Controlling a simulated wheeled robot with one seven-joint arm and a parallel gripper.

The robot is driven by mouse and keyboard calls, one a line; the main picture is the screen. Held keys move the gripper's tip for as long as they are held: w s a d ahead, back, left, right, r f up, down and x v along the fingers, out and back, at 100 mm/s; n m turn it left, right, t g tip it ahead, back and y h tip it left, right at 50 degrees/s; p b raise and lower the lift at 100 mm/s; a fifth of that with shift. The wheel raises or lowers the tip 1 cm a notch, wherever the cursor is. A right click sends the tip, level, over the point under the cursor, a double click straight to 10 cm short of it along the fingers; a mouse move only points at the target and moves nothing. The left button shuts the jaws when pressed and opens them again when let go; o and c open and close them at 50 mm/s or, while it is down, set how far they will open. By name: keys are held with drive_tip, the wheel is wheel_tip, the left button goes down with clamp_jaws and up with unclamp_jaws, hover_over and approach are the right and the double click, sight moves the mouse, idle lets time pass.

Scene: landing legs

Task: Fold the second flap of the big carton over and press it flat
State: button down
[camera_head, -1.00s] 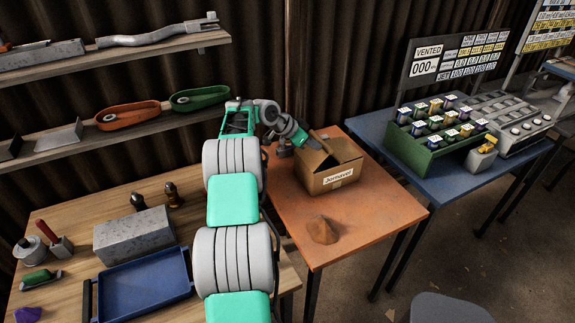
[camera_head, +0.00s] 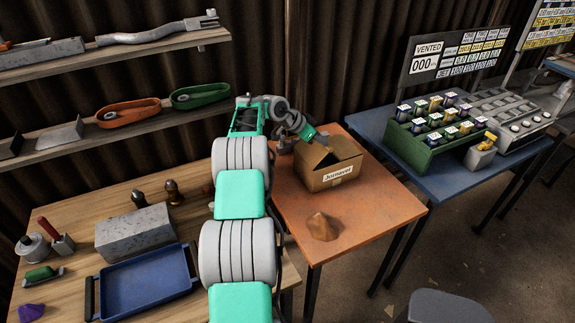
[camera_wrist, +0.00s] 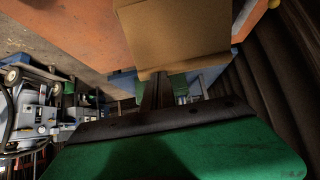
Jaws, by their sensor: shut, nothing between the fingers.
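The big carton (camera_head: 328,178) is brown cardboard with a "Jornavel" label and stands upright on the orange table. A flap (camera_head: 316,156) shows at its top left side, and a dark gap shows at the top right of it. My gripper (camera_head: 326,147) is at the carton's top, over the left and back part. In the wrist view my gripper's fingers (camera_wrist: 160,82) are shut and empty, with a brown cardboard panel (camera_wrist: 175,35) just beyond the tips. I cannot tell whether they touch it. The head view does not show the far flaps clearly.
A brown lump (camera_head: 322,227) lies on the orange table (camera_head: 375,205) in front of the carton. A blue table (camera_head: 400,160) with a green rack (camera_head: 430,152) stands to the right. A workbench with a blue tray (camera_head: 148,285) is at the left.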

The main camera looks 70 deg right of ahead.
sight(318, 153)
drive_tip(key=shift+f+b, duration=0.35)
drive_tip(key=shift+f, duration=0.35)
drive_tip(key=shift+f+b, duration=0.65)
drive_tip(key=shift+f, duration=0.15)
drive_tip(key=shift+f+b, duration=0.7)
drive_tip(key=shift+f, duration=0.1)
drive_tip(key=shift+f+b, duration=0.7)
drive_tip(key=shift+f, duration=0.15)
drive_tip(key=shift+r+p, duration=2.35)
drive_tip(key=shift+r, duration=1.35)
